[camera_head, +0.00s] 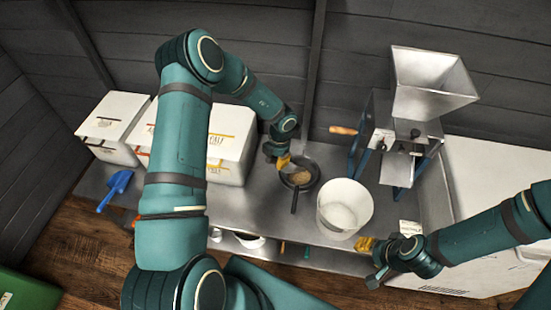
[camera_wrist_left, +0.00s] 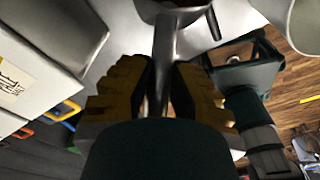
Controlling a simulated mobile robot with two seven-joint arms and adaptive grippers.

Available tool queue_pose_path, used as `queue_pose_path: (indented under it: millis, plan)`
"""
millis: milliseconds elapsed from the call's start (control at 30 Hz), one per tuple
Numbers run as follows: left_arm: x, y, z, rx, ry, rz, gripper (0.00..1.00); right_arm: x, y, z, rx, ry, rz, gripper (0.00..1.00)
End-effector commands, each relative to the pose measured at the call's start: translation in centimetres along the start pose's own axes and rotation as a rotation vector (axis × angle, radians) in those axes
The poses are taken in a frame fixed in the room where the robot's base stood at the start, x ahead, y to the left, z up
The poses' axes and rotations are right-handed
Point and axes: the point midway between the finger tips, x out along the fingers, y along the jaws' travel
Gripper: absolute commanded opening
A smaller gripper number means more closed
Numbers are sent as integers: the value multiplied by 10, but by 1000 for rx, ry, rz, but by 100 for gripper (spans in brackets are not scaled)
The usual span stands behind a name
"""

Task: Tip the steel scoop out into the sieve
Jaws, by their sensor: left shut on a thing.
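My left gripper (camera_head: 284,160) is above the back of the steel bench, at the rim of a dark round sieve (camera_head: 294,204) whose handle points toward me. Brown grain-like stuff (camera_head: 299,178) shows within the sieve's rim. In the left wrist view my left gripper (camera_wrist_left: 160,95) is shut on the grey metal handle of the steel scoop (camera_wrist_left: 164,45). The scoop's bowl is mostly out of sight, so I cannot tell its tilt or what it holds. My right gripper (camera_head: 372,262) is at the bench's front edge, apart from the sieve; its opening is unclear.
A white bucket (camera_head: 343,210) stands right of the sieve. A mill with a steel hopper (camera_head: 432,85) stands behind it to the right. White bins (camera_head: 232,140) line the back left. A blue scoop (camera_head: 115,188) lies at the bench's left end.

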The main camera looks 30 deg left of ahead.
Motion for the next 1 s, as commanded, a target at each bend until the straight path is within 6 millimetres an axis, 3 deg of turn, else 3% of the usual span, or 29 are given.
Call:
queue_pose_path:
  millis: [367, 1000]
  plan:
    - [-15, 0, 13, 0, 104, 0, 0, -25, -8, -3, 0, 0, -5, 47]
    - [-28, 0, 41, -2, 282, 1, 0, -25, -8, -3, 0, -1, -5, 47]
